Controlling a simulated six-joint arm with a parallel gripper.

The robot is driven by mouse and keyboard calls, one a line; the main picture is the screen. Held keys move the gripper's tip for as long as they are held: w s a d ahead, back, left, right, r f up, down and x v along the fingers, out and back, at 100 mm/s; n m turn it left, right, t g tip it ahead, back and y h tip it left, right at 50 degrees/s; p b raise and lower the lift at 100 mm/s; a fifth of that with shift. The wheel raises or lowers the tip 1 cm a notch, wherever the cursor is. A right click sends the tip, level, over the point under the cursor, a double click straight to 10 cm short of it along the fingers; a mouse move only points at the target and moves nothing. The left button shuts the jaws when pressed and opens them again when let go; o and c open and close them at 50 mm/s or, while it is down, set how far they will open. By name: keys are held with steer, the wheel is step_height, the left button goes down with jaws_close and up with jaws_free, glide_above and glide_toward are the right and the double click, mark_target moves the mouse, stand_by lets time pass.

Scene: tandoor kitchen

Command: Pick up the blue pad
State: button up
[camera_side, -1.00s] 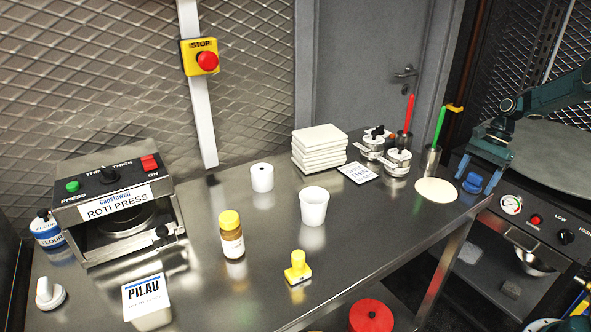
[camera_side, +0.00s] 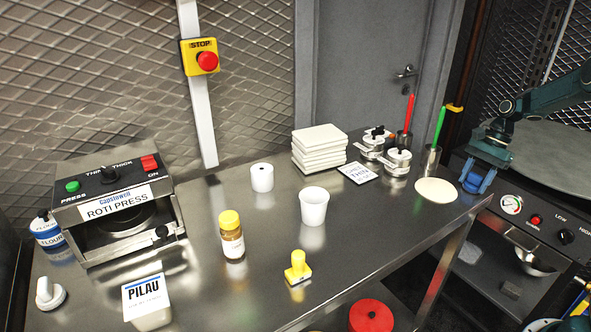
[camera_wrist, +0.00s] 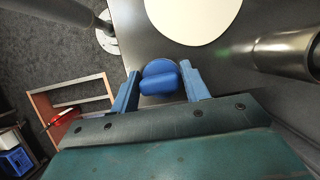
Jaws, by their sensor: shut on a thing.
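The blue pad (camera_wrist: 160,78) is a rounded blue piece with a raised grip on top. In the wrist view it sits between the two fingers of my gripper (camera_wrist: 160,90). In the side view my gripper (camera_side: 477,181) points down at the right end of the steel table, shut on the blue pad (camera_side: 473,183), which the fingers partly hide. The pad appears at table height; I cannot tell whether it touches the surface.
A pale flat dough round (camera_side: 436,190) lies just left of my gripper. A steel holder (camera_side: 431,160) with a green-handled tool stands behind it. The steel table's (camera_side: 375,240) edge is close by, and the oven front (camera_side: 545,228) is at right.

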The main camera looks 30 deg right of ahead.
mark_target(476, 175)
steer(key=shift+r, duration=0.1)
steer(key=shift+r, duration=4.85)
steer(key=shift+r, duration=0.1)
